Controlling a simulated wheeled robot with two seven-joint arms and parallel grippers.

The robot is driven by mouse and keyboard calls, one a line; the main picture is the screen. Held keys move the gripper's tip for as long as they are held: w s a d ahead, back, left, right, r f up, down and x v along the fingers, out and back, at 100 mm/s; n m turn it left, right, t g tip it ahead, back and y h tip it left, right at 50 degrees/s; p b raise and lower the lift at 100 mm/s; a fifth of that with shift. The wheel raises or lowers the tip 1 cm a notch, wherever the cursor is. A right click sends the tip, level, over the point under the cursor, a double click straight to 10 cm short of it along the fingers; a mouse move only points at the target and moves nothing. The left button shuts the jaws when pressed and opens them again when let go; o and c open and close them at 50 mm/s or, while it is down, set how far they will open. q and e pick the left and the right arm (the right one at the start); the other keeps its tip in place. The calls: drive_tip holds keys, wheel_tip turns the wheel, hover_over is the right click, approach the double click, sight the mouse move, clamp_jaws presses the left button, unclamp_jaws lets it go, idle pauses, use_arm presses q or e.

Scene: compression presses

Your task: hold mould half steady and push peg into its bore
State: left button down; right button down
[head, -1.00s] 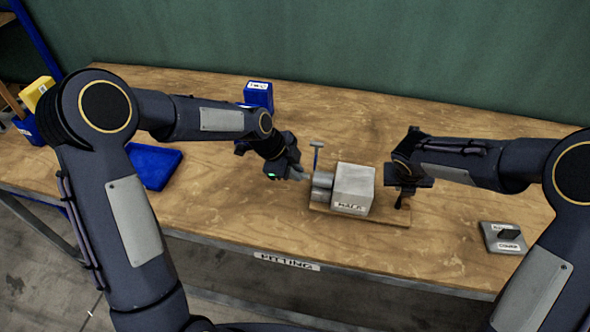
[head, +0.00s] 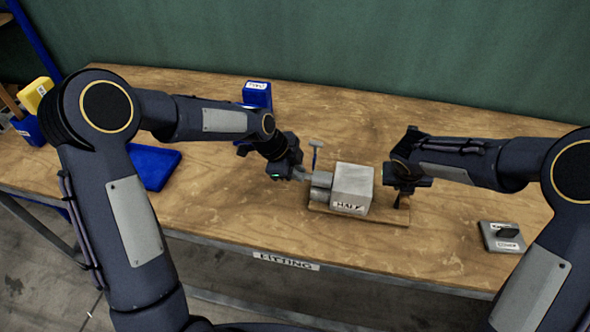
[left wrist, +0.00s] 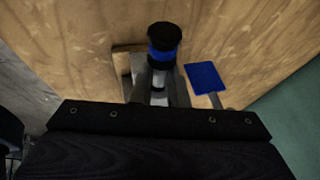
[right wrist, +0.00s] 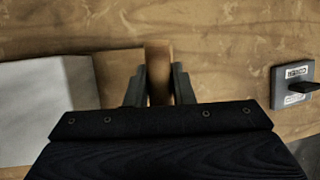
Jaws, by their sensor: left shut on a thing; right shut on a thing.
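The mould half (head: 352,187), a pale box labelled HALF, sits on a wooden board (head: 385,214), with a grey cylinder (head: 321,182) at its left face. My left gripper (head: 304,176) is at that cylinder's left end. In the left wrist view it is shut on the peg (left wrist: 163,42), which shows a black end, a blue band and a grey shank. The peg's far end and the bore are hidden. My right gripper (head: 402,192), right of the box, is shut on an upright wooden piece (right wrist: 158,70) at the board's right end.
A grey plate with a black handle (head: 502,237) lies at the right. A blue box (head: 258,95) and a blue tray (head: 155,166) are farther left. The table behind the mould half is clear.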

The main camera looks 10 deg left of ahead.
use_arm(q)
drive_tip(key=shift+d, duration=1.1)
drive_tip(key=c, duration=1.3)
unclamp_jaws()
drive_tip(key=shift+s, duration=0.1)
drive_tip(key=shift+c, duration=0.2)
drive_tip(key=v, duration=1.2)
